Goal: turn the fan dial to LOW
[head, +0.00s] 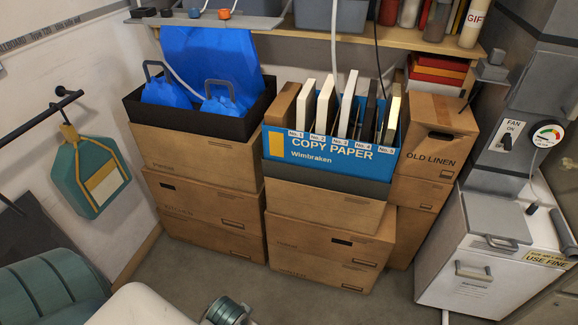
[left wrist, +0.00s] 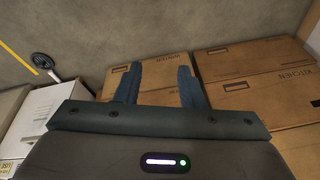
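A "FAN ON" panel with a small black toggle switch (head: 507,140) is on the grey furnace body at the right of the head view. Just right of it is a round white dial (head: 548,133) with a coloured arc and a thin cord hanging below. I cannot read any LOW mark, nor tell surely whether this is the fan dial. My left gripper (left wrist: 158,80) shows in the left wrist view, fingers apart and nothing between them, with cardboard boxes (left wrist: 255,62) beyond. It is not seen in the head view. My right gripper is in neither view.
A white unit (head: 480,245) with handles and a "USE FINE" label stands below the dial. Stacked boxes, a blue "COPY PAPER" box (head: 330,158) and a black bin (head: 200,118) line the back wall. A shelf (head: 400,38) crosses above. Bare floor (head: 330,298) shows in front.

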